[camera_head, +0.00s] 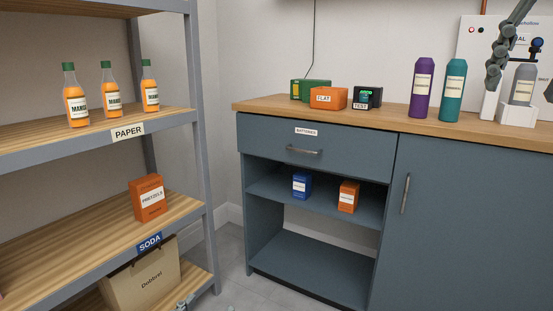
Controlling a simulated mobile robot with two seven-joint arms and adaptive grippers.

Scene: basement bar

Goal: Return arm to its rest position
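A small grey metal part, which looks like the tip of my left gripper (185,301), shows at the bottom edge in front of the lower shelf. Most of it is cut off, and I cannot tell whether it is open or shut. I see nothing held in it. My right gripper is not clearly visible. A grey jointed arm (505,45) hangs in from the top right corner, in front of the wall panel. I cannot tell whether it is mine.
A shelf rack at left bears several orange bottles (109,87), a pretzel box (149,198) and a paper bag (142,278). A blue cabinet (470,215) carries boxes (328,98), a purple bottle (421,88), a teal bottle (453,91) and a grey bottle (522,86). Floor between is clear.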

